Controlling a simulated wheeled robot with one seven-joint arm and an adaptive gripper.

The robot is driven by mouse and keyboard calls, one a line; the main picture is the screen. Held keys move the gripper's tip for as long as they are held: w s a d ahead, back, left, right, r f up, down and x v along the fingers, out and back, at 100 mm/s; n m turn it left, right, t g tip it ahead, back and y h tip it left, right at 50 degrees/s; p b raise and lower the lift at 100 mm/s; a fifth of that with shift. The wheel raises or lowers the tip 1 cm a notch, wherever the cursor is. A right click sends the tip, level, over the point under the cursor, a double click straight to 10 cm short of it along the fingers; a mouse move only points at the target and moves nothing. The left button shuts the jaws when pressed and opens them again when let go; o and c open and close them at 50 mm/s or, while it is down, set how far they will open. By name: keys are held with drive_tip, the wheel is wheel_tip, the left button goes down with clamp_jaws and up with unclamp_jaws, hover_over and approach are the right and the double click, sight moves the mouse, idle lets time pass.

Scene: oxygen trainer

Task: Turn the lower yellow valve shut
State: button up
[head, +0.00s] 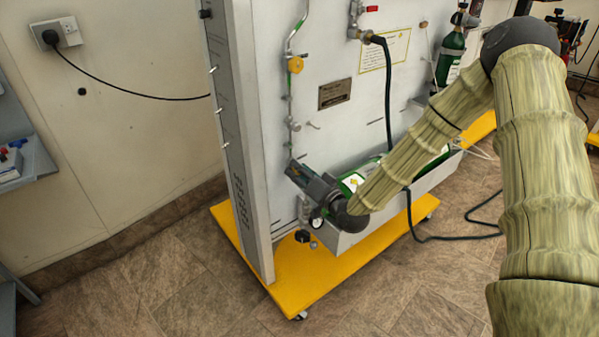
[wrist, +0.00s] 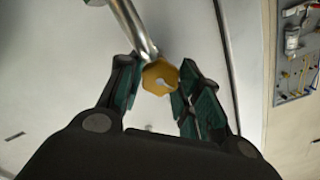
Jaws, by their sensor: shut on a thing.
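The lower yellow valve (wrist: 160,76) is a small yellow knob on a metal pipe, seen between my gripper's fingers in the wrist view. My gripper (wrist: 154,88) is shut on it, with a green-padded finger on each side. In the head view my gripper (head: 294,170) reaches the lower left of the grey panel (head: 335,60), and the lower valve is hidden there. The upper yellow valve (head: 295,64) shows clear above it on the same pipe line.
The panel stands on a yellow wheeled base (head: 310,275). A pressure gauge (head: 317,223) sits just below my gripper. A grey trough (head: 385,220) runs along the panel's foot, and a black hose (head: 388,95) hangs down the panel. Floor is clear in front.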

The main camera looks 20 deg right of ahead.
drive_tip(key=shift+m, duration=0.3)
drive_tip(key=o, duration=1)
drive_tip(key=shift+d+f, duration=0.1)
drive_tip(key=shift+o, duration=0.2)
drive_tip(key=v, duration=1.2)
